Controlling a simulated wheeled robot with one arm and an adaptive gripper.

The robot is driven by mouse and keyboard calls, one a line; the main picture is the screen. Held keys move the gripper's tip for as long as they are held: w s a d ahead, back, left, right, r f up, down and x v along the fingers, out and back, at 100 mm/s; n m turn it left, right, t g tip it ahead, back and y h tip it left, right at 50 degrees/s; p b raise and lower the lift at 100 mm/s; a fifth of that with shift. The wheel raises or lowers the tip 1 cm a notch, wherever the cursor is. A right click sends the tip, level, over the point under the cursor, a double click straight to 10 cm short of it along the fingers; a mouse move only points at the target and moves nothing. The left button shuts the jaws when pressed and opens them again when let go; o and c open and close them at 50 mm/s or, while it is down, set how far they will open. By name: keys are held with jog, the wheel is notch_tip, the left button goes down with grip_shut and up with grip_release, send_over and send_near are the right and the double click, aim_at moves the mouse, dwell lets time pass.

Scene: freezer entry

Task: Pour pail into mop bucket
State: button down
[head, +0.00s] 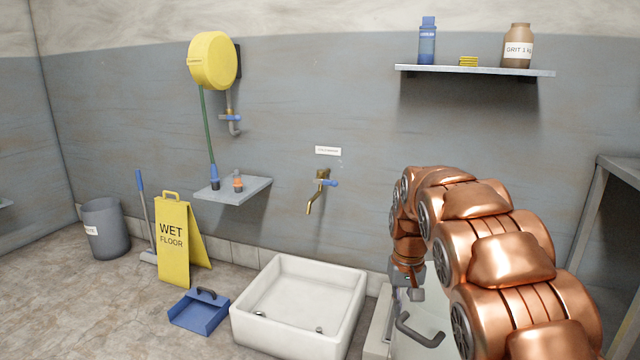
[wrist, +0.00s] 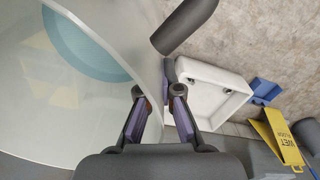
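A pale translucent round vessel, apparently the pail (wrist: 95,120), fills the left of the wrist view, with a bluish round area inside. Its dark grey handle (wrist: 185,25) sticks out at the top. In the head view the pail (head: 428,312) is low at centre right, partly hidden by my arm, and its handle (head: 420,333) faces the front. My gripper (wrist: 158,92) has its fingers apart at the pail's rim, one over the pail and one outside. It is mostly hidden in the head view (head: 402,292). I cannot make out a mop bucket.
A white basin (head: 262,322) stands on the floor left of the pail, below a brass tap (head: 318,190). A blue dustpan (head: 200,312), a yellow wet-floor sign (head: 172,240) and a grey bin (head: 105,230) stand farther left. A small wall shelf (head: 232,191) juts out.

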notch_tip(320, 180, up, 20)
jog(key=s+p, duration=0.2)
jog(key=p, duration=2.7)
jog(key=shift+s+f, duration=0.2)
jog(key=shift+f, duration=0.05)
